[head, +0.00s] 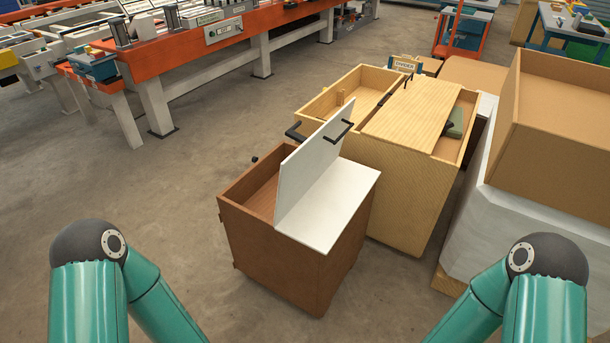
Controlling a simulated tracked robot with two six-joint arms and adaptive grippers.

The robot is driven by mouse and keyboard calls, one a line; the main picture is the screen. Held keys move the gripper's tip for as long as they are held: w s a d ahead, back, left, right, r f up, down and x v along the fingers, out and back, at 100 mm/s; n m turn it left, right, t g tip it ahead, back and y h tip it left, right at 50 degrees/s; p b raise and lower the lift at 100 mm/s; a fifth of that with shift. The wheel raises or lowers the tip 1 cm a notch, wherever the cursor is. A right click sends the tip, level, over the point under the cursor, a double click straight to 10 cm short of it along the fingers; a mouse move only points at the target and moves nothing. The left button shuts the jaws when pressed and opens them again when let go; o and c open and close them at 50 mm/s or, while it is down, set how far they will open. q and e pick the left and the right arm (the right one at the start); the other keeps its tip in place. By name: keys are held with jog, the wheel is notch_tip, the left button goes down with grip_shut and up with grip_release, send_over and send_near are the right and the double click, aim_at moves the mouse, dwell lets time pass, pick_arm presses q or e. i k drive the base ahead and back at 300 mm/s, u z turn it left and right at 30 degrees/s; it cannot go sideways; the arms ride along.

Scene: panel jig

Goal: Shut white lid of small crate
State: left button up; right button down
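The small crate (270,265) is brown wood and stands on the floor in the middle of the head view. Its white lid (307,172) stands up steeply from a flat white top panel (332,208) that covers the crate's right part. The lid carries a black bar handle (338,133) near its upper edge. The left part of the crate is open, and its brown inside shows. My two teal arms show only at the lower left and lower right, apart from the crate. Neither gripper is in view.
A larger light-wood crate (409,190) with a partly open top stands right behind the small crate. Cardboard boxes (560,120) on a wrapped pale stack (520,235) stand at the right. An orange workbench (185,45) is at the back left. The floor left of the crate is clear.

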aim_at(299, 173)
jog(key=u, duration=0.1)
jog(key=i, duration=0.85)
jog(key=z, duration=0.45)
